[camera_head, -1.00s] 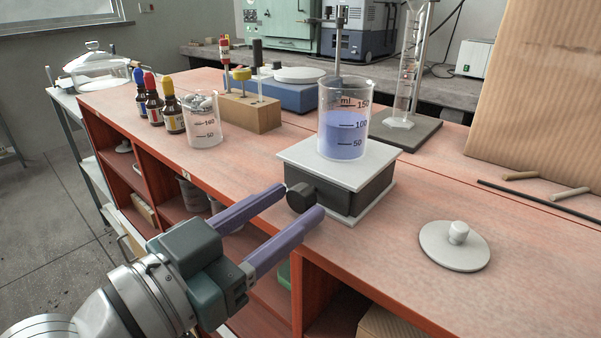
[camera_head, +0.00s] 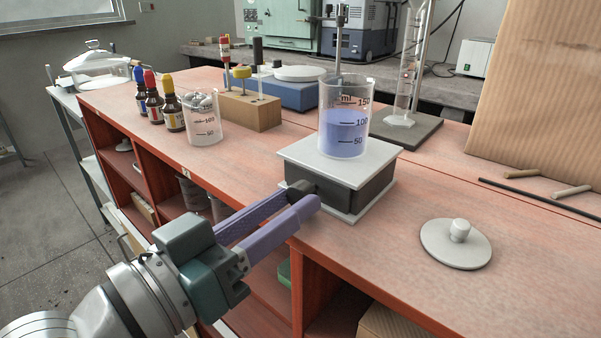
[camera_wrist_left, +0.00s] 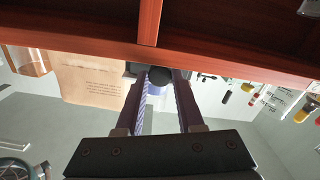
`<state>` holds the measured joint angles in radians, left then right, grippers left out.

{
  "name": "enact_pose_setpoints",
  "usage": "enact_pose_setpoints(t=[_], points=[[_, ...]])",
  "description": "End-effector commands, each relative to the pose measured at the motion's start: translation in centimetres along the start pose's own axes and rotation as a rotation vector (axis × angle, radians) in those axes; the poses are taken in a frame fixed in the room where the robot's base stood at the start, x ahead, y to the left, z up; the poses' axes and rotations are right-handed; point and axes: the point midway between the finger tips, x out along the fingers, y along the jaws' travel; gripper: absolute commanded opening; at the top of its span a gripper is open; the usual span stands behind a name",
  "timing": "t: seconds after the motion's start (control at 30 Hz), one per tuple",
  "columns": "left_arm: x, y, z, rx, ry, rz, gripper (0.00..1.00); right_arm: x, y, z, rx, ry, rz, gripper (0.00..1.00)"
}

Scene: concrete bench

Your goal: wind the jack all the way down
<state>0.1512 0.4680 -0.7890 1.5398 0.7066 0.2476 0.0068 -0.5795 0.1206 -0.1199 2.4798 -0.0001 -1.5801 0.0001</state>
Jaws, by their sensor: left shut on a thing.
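The jack (camera_head: 349,186) stands on the bench, with a light top plate, a dark body and a light base plate. A glass beaker (camera_head: 344,125) of blue liquid stands upright on its top plate. The jack's dark round knob (camera_head: 301,188) is on the side facing my left arm. My left gripper (camera_head: 304,197) has its two purple fingers shut on the knob, one on each side, and they partly hide it. In the left wrist view the dark knob (camera_wrist_left: 157,73) shows between the fingertips. My right gripper is not in view.
A white lid with a round grip (camera_head: 455,243) lies to the right of the jack. A smaller beaker (camera_head: 203,120), dropper bottles (camera_head: 153,106) and a wooden rack (camera_head: 247,109) stand at the left. A cylinder (camera_head: 405,85) stands behind. The bench front between jack and lid is clear.

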Motion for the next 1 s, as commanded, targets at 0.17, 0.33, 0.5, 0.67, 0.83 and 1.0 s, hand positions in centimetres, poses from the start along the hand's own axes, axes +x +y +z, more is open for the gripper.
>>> enact_pose_setpoints(t=[0.17,0.33,0.5,0.67,0.83,1.0], points=[[-0.02,-0.01,0.05,-0.151,0.0,0.0,0.0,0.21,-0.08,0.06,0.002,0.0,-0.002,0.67],[-0.02,-0.01,0.01,-0.169,0.0,0.0,0.0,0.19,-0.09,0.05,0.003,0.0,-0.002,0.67],[-0.02,-0.01,0.01,-0.166,0.0,0.0,0.4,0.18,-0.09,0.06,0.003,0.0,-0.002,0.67],[-0.02,-0.01,0.01,-0.165,0.0,0.0,0.58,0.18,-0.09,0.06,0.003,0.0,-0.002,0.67],[-0.01,0.0,0.0,-0.165,0.0,0.0,0.67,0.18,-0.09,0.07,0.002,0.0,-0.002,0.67],[-0.15,0.0,0.0,-0.164,0.0,0.0,0.67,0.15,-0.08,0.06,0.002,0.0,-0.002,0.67]])
